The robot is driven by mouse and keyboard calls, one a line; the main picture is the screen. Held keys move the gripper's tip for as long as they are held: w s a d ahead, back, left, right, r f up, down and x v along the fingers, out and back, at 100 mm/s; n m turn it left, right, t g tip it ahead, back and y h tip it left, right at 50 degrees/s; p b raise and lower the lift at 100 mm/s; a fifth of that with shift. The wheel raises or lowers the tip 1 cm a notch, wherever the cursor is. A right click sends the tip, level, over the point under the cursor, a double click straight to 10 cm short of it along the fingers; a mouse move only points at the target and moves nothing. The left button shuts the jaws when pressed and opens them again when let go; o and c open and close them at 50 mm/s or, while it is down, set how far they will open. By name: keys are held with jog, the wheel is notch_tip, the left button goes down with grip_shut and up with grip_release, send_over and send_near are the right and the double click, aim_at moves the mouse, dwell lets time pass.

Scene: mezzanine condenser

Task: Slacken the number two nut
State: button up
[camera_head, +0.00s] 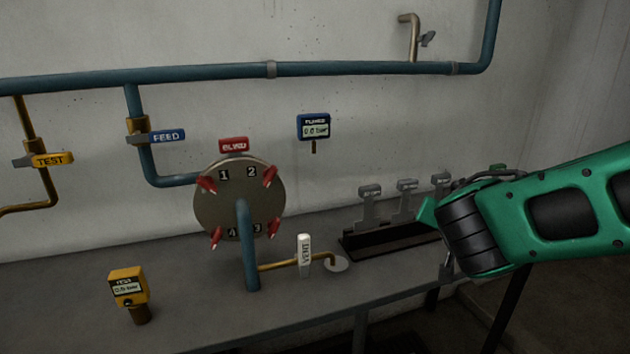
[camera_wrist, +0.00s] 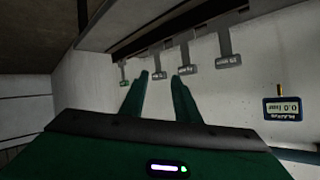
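A round grey plate (camera_head: 240,205) stands above the bench with red-handled nuts near its numbers 1 to 4. The number two nut (camera_head: 269,177) is at the plate's upper right, beside the "2" label; its red handle is tilted. The plate is not visible in the wrist view. My gripper (camera_head: 428,212) is well to the right of the plate, near the rack of grey-tagged tools. The fingers are mostly hidden in the head view.
The dark rack (camera_head: 390,240) holds several grey-tagged tools. A blue pipe (camera_head: 248,250) rises before the plate, with a white VENT handle (camera_head: 304,255) beside it. A wall gauge (camera_head: 314,127) and yellow bench gauge (camera_head: 128,287) show. FEED (camera_head: 165,136) and TEST (camera_head: 45,160) handles are left.

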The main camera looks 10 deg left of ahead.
jog(key=s+a+r+n+t+y, duration=0.1)
jog(key=a+r+n+t+y, duration=0.2)
jog(key=a, duration=1.3)
jog(key=n+y, duration=0.2)
jog(key=y, duration=0.6)
send_near(273, 178)
jog(key=x, duration=0.9)
jog(key=shift+w+a, duration=0.15)
jog(key=shift+w, duration=0.1)
jog(key=shift+c, duration=0.6)
grip_shut()
